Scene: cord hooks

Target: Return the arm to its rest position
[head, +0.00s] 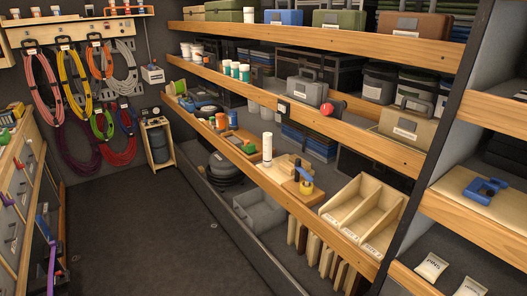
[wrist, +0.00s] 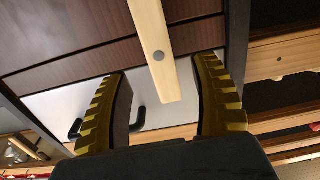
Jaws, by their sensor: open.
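My gripper (wrist: 163,68) shows in the wrist view with its two ridged yellow-and-black fingers spread apart. Nothing is held between them. A pale wooden bar (wrist: 153,50) with a round grey fastener passes beyond the fingers, and I cannot tell how far away it is. My arm and gripper do not show in the head view. Coiled cords hang from the hook rack on the back wall in the head view, among them a pink coil (head: 42,88), a yellow coil (head: 73,85) and a grey coil (head: 124,72).
Wooden-edged shelves (head: 300,118) with bins, cases and bottles line the right side. A drawer cabinet (head: 25,190) stands at the left. The dark floor (head: 135,235) between them is clear. A dark handle (wrist: 138,112) on a light panel shows between the fingers in the wrist view.

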